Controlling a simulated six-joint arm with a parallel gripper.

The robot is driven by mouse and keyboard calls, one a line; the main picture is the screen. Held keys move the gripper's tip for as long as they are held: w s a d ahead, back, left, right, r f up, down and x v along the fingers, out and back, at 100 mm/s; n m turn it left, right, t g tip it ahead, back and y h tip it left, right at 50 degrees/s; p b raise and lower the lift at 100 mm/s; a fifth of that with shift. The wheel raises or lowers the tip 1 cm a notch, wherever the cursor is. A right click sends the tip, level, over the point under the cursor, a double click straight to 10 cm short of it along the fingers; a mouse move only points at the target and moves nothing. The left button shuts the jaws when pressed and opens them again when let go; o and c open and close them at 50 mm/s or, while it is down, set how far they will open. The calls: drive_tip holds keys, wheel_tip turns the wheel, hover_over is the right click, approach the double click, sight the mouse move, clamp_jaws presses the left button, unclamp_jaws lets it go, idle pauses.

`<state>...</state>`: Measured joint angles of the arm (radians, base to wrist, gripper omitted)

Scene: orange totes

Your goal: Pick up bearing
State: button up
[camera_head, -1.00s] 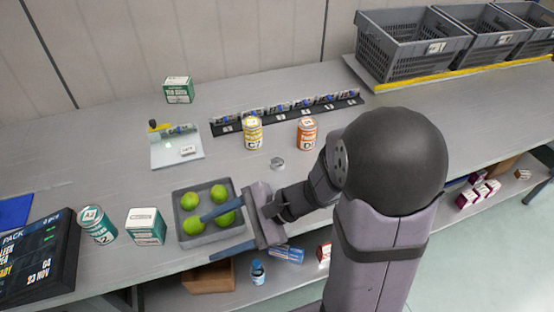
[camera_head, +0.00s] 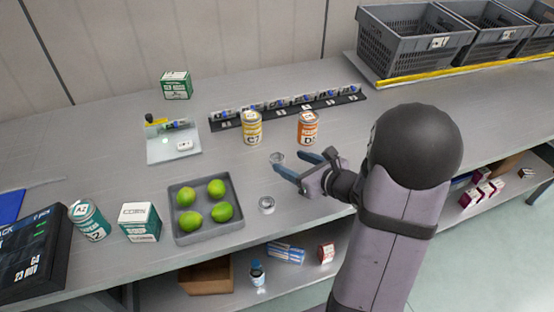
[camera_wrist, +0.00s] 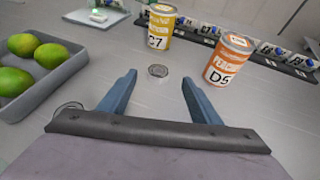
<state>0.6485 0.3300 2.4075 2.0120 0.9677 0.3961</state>
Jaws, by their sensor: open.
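Two small round metal pieces lie on the grey bench, and either could be the bearing. The farther metal disc (camera_head: 277,157) is just beyond my fingertips; in the wrist view this disc (camera_wrist: 158,70) sits centred between and slightly past them. The nearer, ring-like piece (camera_head: 267,204) lies right of the lime tray. In the wrist view this nearer piece (camera_wrist: 68,107) is partly hidden by my gripper body, left of the fingers. My gripper (camera_head: 287,162) is open and empty, low over the bench; its blue fingers (camera_wrist: 159,78) are spread apart.
A yellow can (camera_head: 252,128) and an orange can (camera_head: 308,128) stand behind the farther disc. A grey tray (camera_head: 208,233) of several limes is at left. A dark rack (camera_head: 290,117) of small parts lies at the back. Grey crates (camera_head: 410,50) stand at back right.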

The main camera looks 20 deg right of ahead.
sight(277, 157)
drive_tip(key=shift+p+x, duration=0.5)
drive_tip(key=shift+x, duration=2.3)
drive_tip(key=shift+s+a+f, duration=0.1)
drive_tip(key=shift+f, duration=0.05)
drive_tip(key=c, duration=1.2)
